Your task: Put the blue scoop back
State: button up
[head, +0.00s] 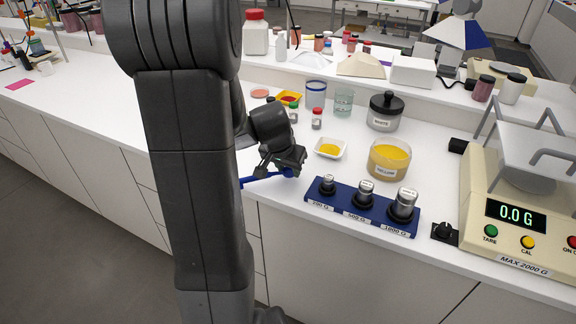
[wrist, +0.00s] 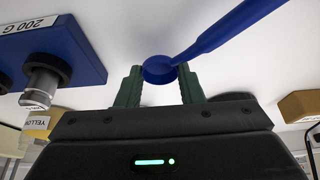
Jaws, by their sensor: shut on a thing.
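The blue scoop (head: 264,177) is in my gripper (head: 291,164), near the front edge of the white bench in the head view. In the wrist view the round blue scoop bowl (wrist: 159,70) sits between the two green fingertips of my gripper (wrist: 160,80), and its handle runs up to the right. My gripper is shut on the scoop at its bowl end. A glass jar of yellow pigment (head: 389,160), labelled YELLOW, stands open to the right. A small white dish (head: 330,148) with yellow powder lies behind my gripper.
A blue weight block (head: 361,207) with several metal weights stands just right of my gripper. A scale (head: 525,200) reading 0.0 G is at the far right. A lidded WHITE jar (head: 384,112) and small bottles stand behind.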

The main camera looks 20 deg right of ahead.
jog(key=shift+f+b, duration=0.65)
jog(key=shift+b, duration=0.05)
dwell(0.4)
jog(key=o, duration=1.1)
jog(key=shift+r, duration=0.1)
